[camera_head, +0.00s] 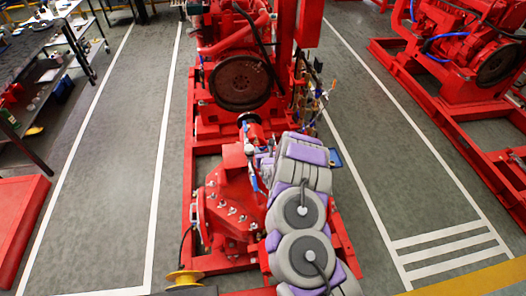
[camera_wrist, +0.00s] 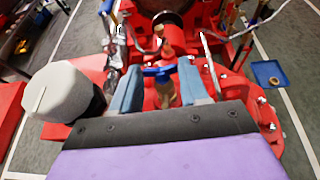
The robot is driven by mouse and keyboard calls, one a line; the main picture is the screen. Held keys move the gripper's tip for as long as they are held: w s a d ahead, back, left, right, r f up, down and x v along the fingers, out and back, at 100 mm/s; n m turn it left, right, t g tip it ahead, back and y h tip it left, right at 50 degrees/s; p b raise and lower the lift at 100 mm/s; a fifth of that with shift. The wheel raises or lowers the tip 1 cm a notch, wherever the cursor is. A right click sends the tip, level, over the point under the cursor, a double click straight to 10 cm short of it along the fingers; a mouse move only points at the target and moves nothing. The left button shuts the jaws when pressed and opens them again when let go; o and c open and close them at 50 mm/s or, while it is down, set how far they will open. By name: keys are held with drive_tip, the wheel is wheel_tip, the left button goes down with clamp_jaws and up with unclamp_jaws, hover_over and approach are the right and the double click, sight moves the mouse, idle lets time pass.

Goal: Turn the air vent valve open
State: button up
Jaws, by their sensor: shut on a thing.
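The air vent valve has a blue handle (camera_wrist: 158,71) on a brass-coloured body (camera_wrist: 165,93), set on the red pump casing. My gripper (camera_wrist: 161,76) has its two blue-grey fingers on either side of the valve and is shut on it. In the head view, my gripper (camera_head: 262,168) is low over the red pump casing (camera_head: 226,207), at its right side. My arm hides much of the casing's right side there, and the valve's handle is too small to make out clearly.
A pale rounded cylinder (camera_wrist: 62,92) is close on the left in the wrist view. A small blue tray (camera_wrist: 268,73) is to the right. The red engine (camera_head: 240,80) stands behind the pump.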

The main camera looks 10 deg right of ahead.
sight(265, 147)
drive_tip(key=n+y+b, duration=0.2)
drive_tip(key=d+n+y+b, duration=0.1)
drive_tip(key=shift+f+g+y, duration=0.25)
drive_tip(key=shift+g+y, duration=0.05)
drive_tip(key=shift+w+d+n+g+y+b, duration=0.15)
drive_tip(key=shift+n+g+y+b, duration=0.1)
drive_tip(key=shift+n+y+b, duration=0.25)
drive_tip(key=shift+d+n+g+y+b, duration=0.1)
drive_tip(key=shift+n+g+y+b, duration=0.2)
drive_tip(key=shift+n+y, duration=0.3)
drive_tip(key=n+y, duration=0.1)
drive_tip(key=n+g+y, duration=0.2)
drive_tip(key=shift+w+d+r+n+p, duration=0.2)
drive_tip(key=shift+w+d+n+p, duration=0.1)
drive_tip(key=shift+p, duration=0.1)
drive_tip(key=shift+w+f+n+g+y+b, duration=0.15)
drive_tip(key=shift+n+g+y+b, duration=0.15)
drive_tip(key=shift+n+g+y, duration=0.85)
drive_tip(key=n+g+b, duration=0.1)
drive_tip(key=g+b, duration=0.1)
drive_tip(key=shift+w+d+n+y+b, duration=0.15)
drive_tip(key=shift+w+n+y+b, duration=0.1)
drive_tip(key=shift+n+y+b, duration=0.1)
drive_tip(key=shift+n+g+b, duration=0.3)
drive_tip(key=shift+b, duration=0.15)
drive_tip(key=shift+w+r+n+g+y+b, duration=0.15)
drive_tip(key=shift+r+n+g+y+b, duration=0.3)
drive_tip(key=shift+b, duration=0.55)
drive_tip(key=o, duration=0.8)
drive_tip(key=shift+f, duration=0.2)
